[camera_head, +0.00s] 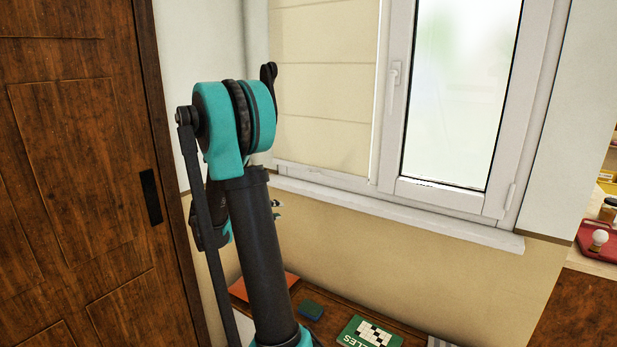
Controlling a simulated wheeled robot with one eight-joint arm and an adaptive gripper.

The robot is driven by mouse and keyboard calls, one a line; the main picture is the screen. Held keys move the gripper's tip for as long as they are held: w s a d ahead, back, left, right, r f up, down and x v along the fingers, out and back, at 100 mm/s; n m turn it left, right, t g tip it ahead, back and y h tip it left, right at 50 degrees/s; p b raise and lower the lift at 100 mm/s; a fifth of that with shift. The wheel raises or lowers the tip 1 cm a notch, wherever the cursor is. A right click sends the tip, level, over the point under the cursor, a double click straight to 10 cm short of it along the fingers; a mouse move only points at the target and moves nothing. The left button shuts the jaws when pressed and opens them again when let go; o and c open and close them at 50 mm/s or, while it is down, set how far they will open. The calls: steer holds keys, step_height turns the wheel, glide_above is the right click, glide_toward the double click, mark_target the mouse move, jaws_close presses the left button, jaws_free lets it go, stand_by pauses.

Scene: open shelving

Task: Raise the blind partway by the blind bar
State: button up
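The cream blind (325,80) hangs in horizontal folds over the left window pane and reaches down close to the sill. A pale strip along its lower edge (325,172) looks like the blind bar, but I cannot clearly tell it from the window frame. My teal and black arm stands in front of the blind's left side. A small part of what seems to be my gripper (277,208) shows just right of the arm, below the sill and apart from the blind in the picture. The arm hides the rest, so its opening cannot be seen.
The right window pane (460,90) is uncovered, with a white handle (393,78) on its frame. The white sill (410,212) is bare. Below it, a wooden surface holds a puzzle book (370,333) and a blue sponge-like block (312,309). A wooden door (70,160) stands left.

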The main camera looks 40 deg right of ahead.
steer(key=w+d+r+m+g+h, duration=0.1)
steer(key=w+d+r+h, duration=0.1)
steer(key=w+r+h, duration=0.3)
steer(key=d, duration=0.5)
steer(key=w+d+r, duration=0.1)
steer(key=d, duration=1)
steer(key=shift+w+d+r, duration=0.15)
steer(key=shift+d+r, duration=0.2)
steer(key=shift+c, duration=0.5)
jaws_close()
